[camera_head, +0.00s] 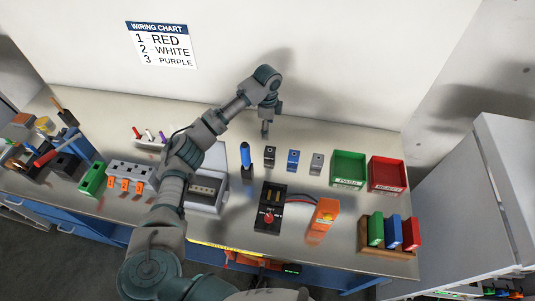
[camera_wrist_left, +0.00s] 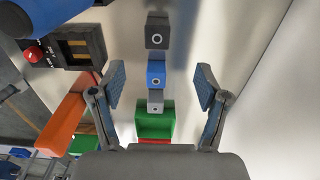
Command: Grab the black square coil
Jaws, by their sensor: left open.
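The black square coil (camera_head: 269,157) stands on the metal bench, first from the left in a row with a blue coil (camera_head: 293,159) and a grey coil (camera_head: 317,162). In the left wrist view, the black coil (camera_wrist_left: 157,32) is at the top, beyond the fingertips. The blue coil (camera_wrist_left: 156,74) and grey coil (camera_wrist_left: 155,101) appear between the fingers there. My left gripper (camera_head: 265,130) points down just behind the black coil in the head view. It is open and empty, with fingers apart in the wrist view (camera_wrist_left: 160,86). My right gripper is not in view.
A blue-handled tool (camera_head: 246,158) stands left of the black coil. A green bin (camera_head: 348,171) and a red bin (camera_head: 388,175) lie to the right. A black box with a red knob (camera_head: 269,217) and an orange device (camera_head: 322,219) are in front. A wall rises behind the bench.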

